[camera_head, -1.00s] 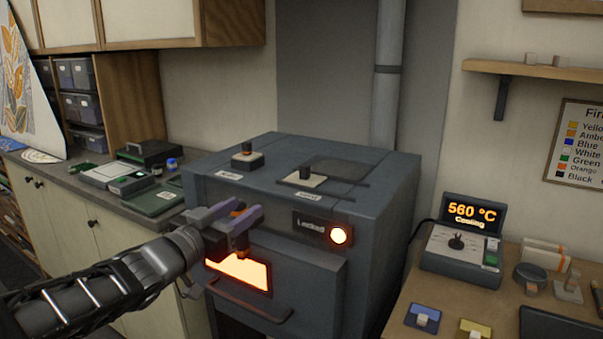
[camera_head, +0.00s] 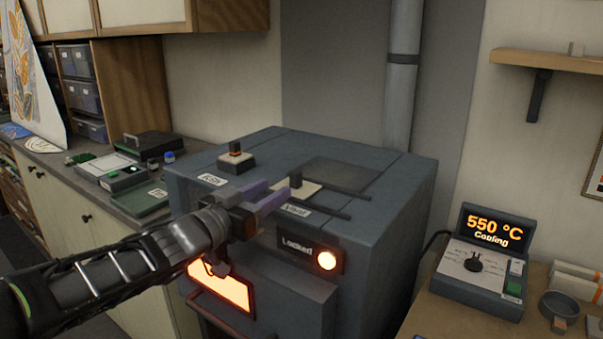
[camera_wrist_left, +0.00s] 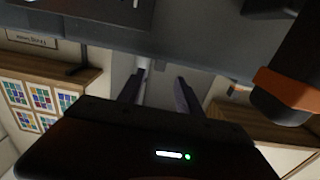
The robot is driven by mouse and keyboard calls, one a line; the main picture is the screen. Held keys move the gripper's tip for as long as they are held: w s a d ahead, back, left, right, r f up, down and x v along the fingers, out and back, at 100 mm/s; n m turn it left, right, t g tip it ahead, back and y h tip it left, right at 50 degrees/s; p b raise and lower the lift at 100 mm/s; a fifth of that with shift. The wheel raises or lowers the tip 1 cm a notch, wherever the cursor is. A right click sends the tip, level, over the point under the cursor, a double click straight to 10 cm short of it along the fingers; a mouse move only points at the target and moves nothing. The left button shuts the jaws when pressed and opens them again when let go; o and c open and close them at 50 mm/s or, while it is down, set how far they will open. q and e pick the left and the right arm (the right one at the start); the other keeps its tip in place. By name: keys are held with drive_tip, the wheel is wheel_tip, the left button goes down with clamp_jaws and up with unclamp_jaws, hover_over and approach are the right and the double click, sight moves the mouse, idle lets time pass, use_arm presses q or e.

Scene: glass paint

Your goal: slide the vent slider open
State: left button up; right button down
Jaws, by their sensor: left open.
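The vent slider (camera_head: 296,178) is a dark knob on a pale plate, on top of the grey kiln (camera_head: 375,225), behind a "Vent" label. A dark panel (camera_head: 340,174) lies beside it, between two thin rails. My left gripper (camera_head: 272,193) is open, with its purple-grey fingers pointing right, over the kiln's front top edge. In this view its fingertips are close to the slider and partly cover the plate; I cannot tell if they touch. In the left wrist view, the fingers (camera_wrist_left: 158,93) are apart with nothing seen between them. My right gripper is not in view.
A second knob with an orange band (camera_head: 235,150) stands on the kiln's left top. The front has a glowing window (camera_head: 222,287), a "Locked" sign and a lit lamp (camera_head: 327,260). A controller (camera_head: 484,262) reading 550 °C stands at right. A flue pipe (camera_head: 402,75) rises behind.

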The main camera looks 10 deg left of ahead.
sight(293, 178)
use_arm(q)
drive_tip(key=shift+s, duration=0.15)
drive_tip(key=x, duration=0.8)
drive_tip(key=shift+a, duration=0.1)
drive_tip(key=shift+c, duration=0.3)
clamp_jaws()
idle(1.2)
